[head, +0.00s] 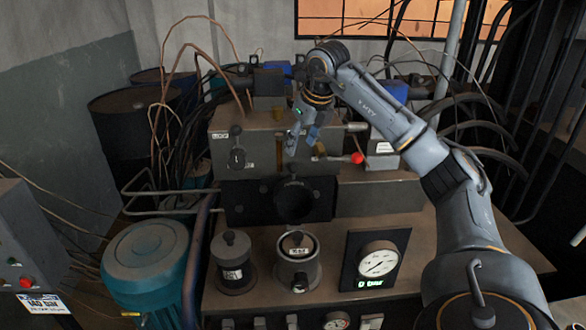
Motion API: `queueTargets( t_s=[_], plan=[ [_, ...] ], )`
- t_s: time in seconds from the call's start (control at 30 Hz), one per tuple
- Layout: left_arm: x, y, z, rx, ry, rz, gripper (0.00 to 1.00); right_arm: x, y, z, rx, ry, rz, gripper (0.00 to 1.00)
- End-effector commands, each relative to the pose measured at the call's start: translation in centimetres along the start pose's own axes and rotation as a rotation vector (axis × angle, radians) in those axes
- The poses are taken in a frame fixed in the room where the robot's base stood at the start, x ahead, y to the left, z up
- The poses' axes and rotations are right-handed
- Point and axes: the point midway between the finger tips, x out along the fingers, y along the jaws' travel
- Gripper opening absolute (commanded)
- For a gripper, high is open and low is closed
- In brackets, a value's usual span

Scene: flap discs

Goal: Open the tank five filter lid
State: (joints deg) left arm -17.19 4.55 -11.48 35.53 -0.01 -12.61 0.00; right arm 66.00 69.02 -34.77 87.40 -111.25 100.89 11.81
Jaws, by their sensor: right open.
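Two round lidded canisters stand on the front of the brown machine bench. The left canister (233,264) is dark with a knobbed lid and a white label. The right canister (297,262) is paler, with a knobbed lid and a white label on top. The labels are too small to read, so I cannot tell which is tank five; both lids look seated. My right gripper (302,142) is open, pointing down in front of the machine's upper block, above and behind the canisters. It appears to hold nothing. My left gripper is not in view.
A black round port (294,204) sits behind the canisters. A pressure gauge (378,262) stands to their right. A red-knobbed lever (356,158) is close to my right gripper. A teal motor (146,262) and pipes are at left. Cables hang behind.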

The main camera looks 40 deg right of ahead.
Motion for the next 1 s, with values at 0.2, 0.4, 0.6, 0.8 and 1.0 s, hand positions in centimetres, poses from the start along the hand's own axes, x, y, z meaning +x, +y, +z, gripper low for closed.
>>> queueTargets(
  t_s=[0.2, 0.4, 0.6, 0.8, 1.0],
  plan=[
    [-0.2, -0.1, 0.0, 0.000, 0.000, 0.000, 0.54, 4.9, 0.1, -0.1, 0.000, 0.005, 0.002, 0.52],
    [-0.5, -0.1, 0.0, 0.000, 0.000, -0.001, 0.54, 8.5, 0.1, 0.0, -0.001, 0.002, 0.003, 0.52],
    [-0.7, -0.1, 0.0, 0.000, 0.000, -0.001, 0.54, 10.4, 0.1, 0.0, -0.001, 0.000, 0.003, 0.52],
    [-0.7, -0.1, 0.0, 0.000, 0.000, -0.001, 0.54, 10.8, 0.1, 0.0, -0.002, -0.001, 0.003, 0.52],
    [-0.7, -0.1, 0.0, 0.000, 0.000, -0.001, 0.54, 10.7, 0.1, 0.0, -0.002, -0.001, 0.003, 0.40]
  ],
)
